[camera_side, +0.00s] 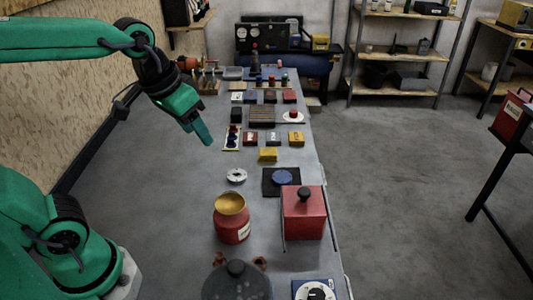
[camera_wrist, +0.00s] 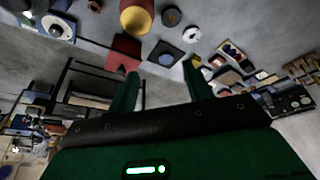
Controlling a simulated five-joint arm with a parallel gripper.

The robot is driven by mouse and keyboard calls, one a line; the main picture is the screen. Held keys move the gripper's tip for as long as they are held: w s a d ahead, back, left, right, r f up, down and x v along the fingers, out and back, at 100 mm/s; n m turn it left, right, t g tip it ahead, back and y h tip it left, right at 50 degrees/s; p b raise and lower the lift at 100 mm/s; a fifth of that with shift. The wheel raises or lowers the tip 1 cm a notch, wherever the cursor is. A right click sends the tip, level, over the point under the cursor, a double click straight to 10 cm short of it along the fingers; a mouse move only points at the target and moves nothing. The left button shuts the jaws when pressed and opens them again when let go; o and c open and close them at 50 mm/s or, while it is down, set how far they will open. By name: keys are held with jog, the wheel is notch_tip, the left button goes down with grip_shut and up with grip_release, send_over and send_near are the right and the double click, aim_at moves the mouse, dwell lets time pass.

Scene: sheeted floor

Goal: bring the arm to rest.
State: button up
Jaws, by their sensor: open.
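My green arm reaches in from the left in the side view. My gripper (camera_side: 204,130) hangs in the air by the left edge of the long grey bench, pointing down and to the right. In the wrist view my gripper (camera_wrist: 162,80) shows two green fingers spread apart with nothing between them. It is open and empty, and it touches nothing that I can see.
The bench holds a red pot with a yellow top (camera_side: 231,218), a red box with a black knob (camera_side: 304,213), a dark lidded pot (camera_side: 237,281), a white ring (camera_side: 236,175) and a yellow block (camera_side: 268,154). Shelves (camera_side: 400,50) stand behind.

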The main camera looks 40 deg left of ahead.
jog(key=s+a+f+t, duration=0.1)
jog(key=s+a+f, duration=0.1)
jog(key=s, duration=0.3)
jog(key=shift+s+a, duration=0.3)
jog(key=shift+s, duration=0.05)
dwell(1.3)
